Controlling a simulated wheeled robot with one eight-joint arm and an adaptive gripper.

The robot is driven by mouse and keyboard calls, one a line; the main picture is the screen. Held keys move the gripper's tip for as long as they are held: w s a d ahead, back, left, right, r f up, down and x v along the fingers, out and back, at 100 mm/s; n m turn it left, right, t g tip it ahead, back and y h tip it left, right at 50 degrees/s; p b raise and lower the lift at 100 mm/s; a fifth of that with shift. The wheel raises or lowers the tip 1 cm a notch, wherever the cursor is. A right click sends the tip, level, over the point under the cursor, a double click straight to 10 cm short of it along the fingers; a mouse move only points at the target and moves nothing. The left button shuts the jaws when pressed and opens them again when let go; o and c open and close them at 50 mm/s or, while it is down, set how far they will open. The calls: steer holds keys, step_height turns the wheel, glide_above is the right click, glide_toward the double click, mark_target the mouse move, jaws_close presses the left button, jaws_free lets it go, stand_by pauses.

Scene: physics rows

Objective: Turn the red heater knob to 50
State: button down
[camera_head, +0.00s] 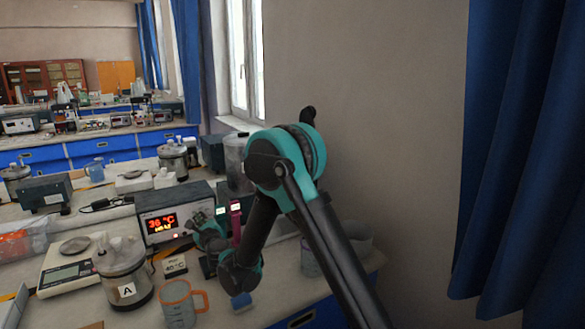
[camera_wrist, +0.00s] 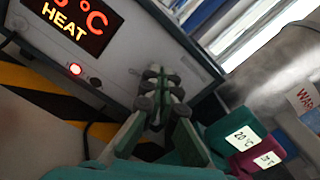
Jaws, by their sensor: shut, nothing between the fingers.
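The heater (camera_head: 168,218) is a grey box with a dark display reading 36 °C in red and a smaller line below. In the wrist view the lower display line (camera_wrist: 65,33) reads HEAT, and a small round red light (camera_wrist: 75,70) glows on the panel. My gripper (camera_head: 197,222) is at the right part of the heater's front. In the wrist view my gripper (camera_wrist: 160,85) has its fingers together with nothing between them, pointing at the panel. I cannot make out the red knob; the fingers cover part of the panel. Whether they touch it I cannot tell.
Green (camera_wrist: 232,135) and magenta (camera_wrist: 258,158) labelled blocks stand right of my gripper. A card reading 40 °C (camera_head: 174,265), a jar marked A (camera_head: 124,275), an orange-handled mug (camera_head: 178,303) and a scale (camera_head: 68,272) stand in front and left. A wall is at right.

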steer(key=v, duration=0.6)
stand_by(0.4)
